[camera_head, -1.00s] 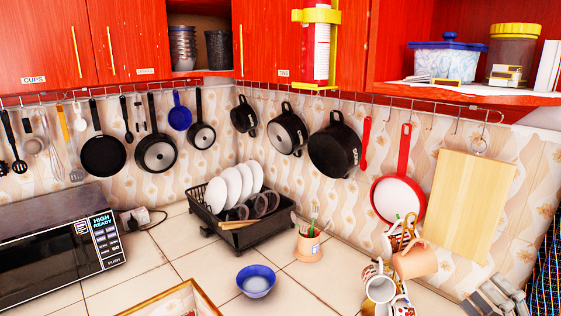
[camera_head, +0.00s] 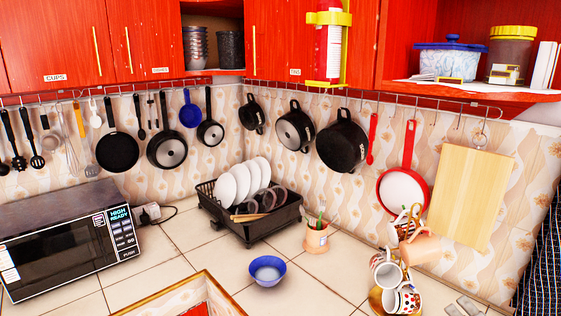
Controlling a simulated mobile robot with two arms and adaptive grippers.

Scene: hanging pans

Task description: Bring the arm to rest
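Neither of my grippers nor my arms show in the head view. Several pans hang from the wall rail (camera_head: 420,100). On the left wall hang a black pan (camera_head: 118,150), a larger black pan (camera_head: 167,147), a blue pan (camera_head: 191,114) and a small black pan (camera_head: 210,131). On the right wall hang black pots, the largest being the black pot (camera_head: 342,142), and a red-handled pan (camera_head: 403,190) with a pale face.
A microwave (camera_head: 65,245) stands at the left. A black dish rack (camera_head: 262,228) holds white plates. A blue bowl (camera_head: 267,271), a utensil pot (camera_head: 316,237) and a mug stand (camera_head: 388,275) are on the tiled counter. A cutting board (camera_head: 472,200) hangs at the right.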

